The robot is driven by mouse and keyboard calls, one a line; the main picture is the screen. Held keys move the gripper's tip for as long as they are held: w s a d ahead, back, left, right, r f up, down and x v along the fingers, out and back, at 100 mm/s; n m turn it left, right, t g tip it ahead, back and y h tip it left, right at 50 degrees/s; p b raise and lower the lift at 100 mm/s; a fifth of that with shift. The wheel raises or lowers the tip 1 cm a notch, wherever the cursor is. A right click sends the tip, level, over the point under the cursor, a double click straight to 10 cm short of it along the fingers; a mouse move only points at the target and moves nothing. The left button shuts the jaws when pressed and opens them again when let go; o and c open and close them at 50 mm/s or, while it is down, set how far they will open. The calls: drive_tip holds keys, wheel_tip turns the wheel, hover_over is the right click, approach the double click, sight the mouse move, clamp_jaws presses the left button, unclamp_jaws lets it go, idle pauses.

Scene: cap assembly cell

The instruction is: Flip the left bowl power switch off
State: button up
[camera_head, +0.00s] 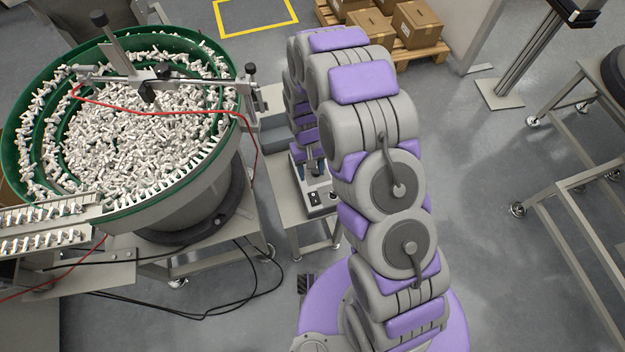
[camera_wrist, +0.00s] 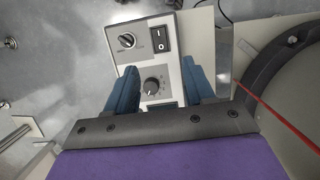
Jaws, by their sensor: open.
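The control box (camera_head: 322,208) stands on a small table beside the left bowl (camera_head: 222,140) in the head view. In the wrist view the grey box face (camera_wrist: 175,62) carries a black rocker power switch (camera_wrist: 160,38) marked I and O. A rotary selector (camera_wrist: 127,41) sits left of the switch and a round knob (camera_wrist: 152,87) below it. My gripper (camera_wrist: 160,66) is open and empty. Its two blue fingers straddle the knob area, with the switch just beyond the fingertips. I cannot tell the rocker's position or the fingers' height above the panel.
The left bowl holds many small white parts, with a red tube (camera_head: 254,150) hanging beside it. Black cables (camera_head: 205,312) lie on the floor. A pallet of cardboard boxes (camera_head: 415,24) stands at the back. Metal frames (camera_head: 560,187) stand at right; the floor between is clear.

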drive_tip(key=shift+v, duration=2.4)
